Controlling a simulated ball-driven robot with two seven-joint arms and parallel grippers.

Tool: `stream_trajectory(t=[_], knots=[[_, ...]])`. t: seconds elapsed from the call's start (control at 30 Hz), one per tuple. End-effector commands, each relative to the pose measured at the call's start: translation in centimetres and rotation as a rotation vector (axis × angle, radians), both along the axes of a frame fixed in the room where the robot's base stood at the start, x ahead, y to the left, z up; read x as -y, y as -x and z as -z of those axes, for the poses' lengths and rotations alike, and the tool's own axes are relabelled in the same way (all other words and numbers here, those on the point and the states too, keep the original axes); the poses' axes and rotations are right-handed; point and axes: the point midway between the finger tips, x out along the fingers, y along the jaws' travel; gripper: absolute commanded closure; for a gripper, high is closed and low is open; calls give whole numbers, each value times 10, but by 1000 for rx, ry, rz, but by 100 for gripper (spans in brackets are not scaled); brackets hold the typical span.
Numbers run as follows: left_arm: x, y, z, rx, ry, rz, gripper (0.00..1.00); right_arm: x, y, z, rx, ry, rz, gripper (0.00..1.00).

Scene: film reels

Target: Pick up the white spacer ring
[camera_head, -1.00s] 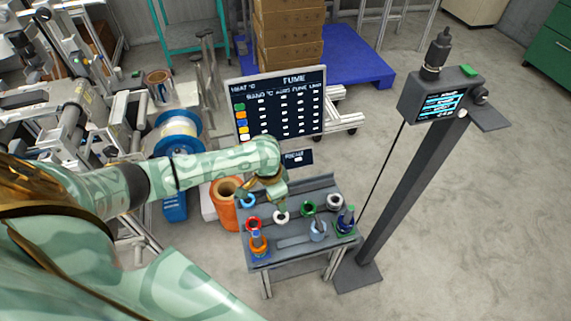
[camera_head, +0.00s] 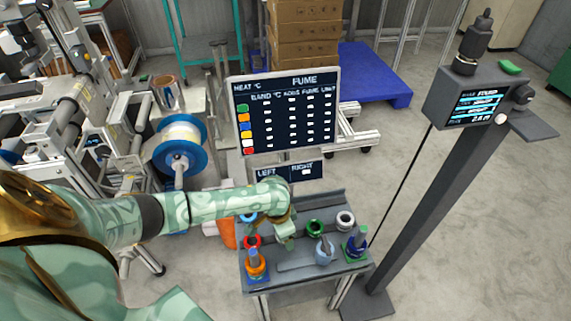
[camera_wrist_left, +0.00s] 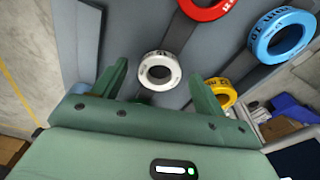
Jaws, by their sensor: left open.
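The white spacer ring (camera_wrist_left: 158,71) lies flat on the grey table in the left wrist view, dark lettering on its rim. It shows between the two fingers of my left gripper (camera_wrist_left: 160,88), which is open and empty. In the head view my left gripper (camera_head: 288,243) hangs over the grey table (camera_head: 297,264) and hides this ring. Another whitish ring (camera_head: 345,219) lies at the table's back right. My right gripper is not in view.
A red ring (camera_wrist_left: 207,8), blue ring (camera_wrist_left: 281,34) and yellow ring (camera_wrist_left: 222,92) lie near the white one. A green ring (camera_head: 315,228), a pale blue holder (camera_head: 324,250) and coloured stands are also on the table. A display board (camera_head: 285,112) stands behind.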

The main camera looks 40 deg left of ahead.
Motion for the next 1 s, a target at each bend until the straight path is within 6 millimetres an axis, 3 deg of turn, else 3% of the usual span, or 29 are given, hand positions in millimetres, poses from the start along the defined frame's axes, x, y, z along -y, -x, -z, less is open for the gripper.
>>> stream_trajectory(t=[0.07,0.2,0.23,0.57,1.0], knots=[[0,0,-2,1,0,0,34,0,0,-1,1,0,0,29],[0,0,-2,1,0,0,73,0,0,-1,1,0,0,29],[0,0,-2,1,0,0,77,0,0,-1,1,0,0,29],[0,-1,-10,4,0,0,77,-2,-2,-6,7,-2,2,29],[2,-4,-102,9,1,-4,77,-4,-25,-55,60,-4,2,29]])
